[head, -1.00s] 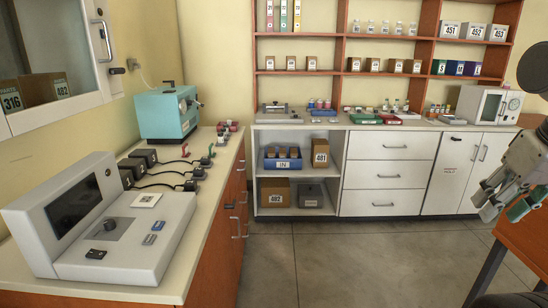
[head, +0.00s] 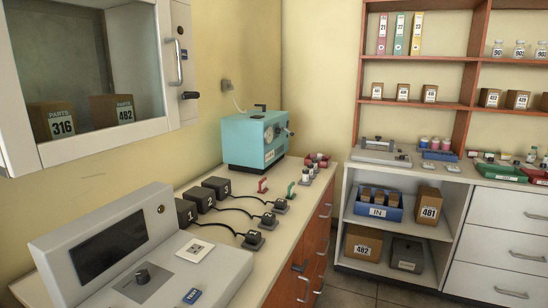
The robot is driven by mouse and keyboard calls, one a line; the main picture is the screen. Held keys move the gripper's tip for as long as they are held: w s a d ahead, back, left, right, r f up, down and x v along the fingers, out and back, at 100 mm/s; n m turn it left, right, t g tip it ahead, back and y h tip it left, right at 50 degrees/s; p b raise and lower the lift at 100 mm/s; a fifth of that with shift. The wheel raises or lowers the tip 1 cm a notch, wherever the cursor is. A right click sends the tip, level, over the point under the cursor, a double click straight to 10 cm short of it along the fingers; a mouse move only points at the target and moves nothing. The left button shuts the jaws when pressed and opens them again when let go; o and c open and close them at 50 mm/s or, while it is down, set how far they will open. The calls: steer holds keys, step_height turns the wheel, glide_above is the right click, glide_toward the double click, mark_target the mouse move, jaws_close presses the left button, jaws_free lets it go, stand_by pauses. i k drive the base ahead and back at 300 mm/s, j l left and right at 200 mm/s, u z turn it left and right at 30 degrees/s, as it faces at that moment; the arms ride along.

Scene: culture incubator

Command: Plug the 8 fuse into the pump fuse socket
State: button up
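My gripper is out of view. I cannot make out a fuse marked 8 or a socket labelled pump. On the left counter stands a grey console (head: 150,262) with a dark screen, a knob and a blue label. Behind it, black blocks numbered 1 (head: 186,212), 2 (head: 200,198) and 3 (head: 217,187) have cables running to small black plugs (head: 253,240) on grey bases. A teal machine (head: 252,140) with a gauge stands at the counter's far end. Small red (head: 262,185) and green (head: 290,190) upright pieces sit in front of it; their kind is unclear.
A glass-fronted wall cabinet (head: 172,60) at upper left holds parts boxes 316 (head: 60,122) and 482 (head: 118,110). The back counter (head: 400,164) carries trays and bottles; a blue IN bin (head: 378,210) sits below. Some floor (head: 345,297) shows between the counters.

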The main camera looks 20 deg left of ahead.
mark_target(310, 167)
steer(key=i+l+u, duration=0.15)
steer(key=i+u, duration=0.3)
steer(key=i+l+u, duration=0.25)
steer(key=u, duration=0.2)
steer(key=i+l+u, duration=0.6)
steer(key=l, duration=0.2)
steer(key=i+l+u, duration=0.2)
steer(key=l, duration=0.15)
steer(key=i+l+u, duration=0.15)
steer(key=l, duration=0.25)
steer(key=l+u, duration=0.2)
steer(key=l, duration=0.2)
steer(key=i+l+u, duration=0.1)
steer(key=l, duration=0.25)
steer(key=i+l+u, duration=0.15)
steer(key=l, duration=0.25)
steer(key=i+l+u, duration=0.1)
steer(key=i+l, duration=0.15)
steer(key=l, duration=0.15)
steer(key=i+l+u, duration=0.15)
steer(key=l, duration=0.25)
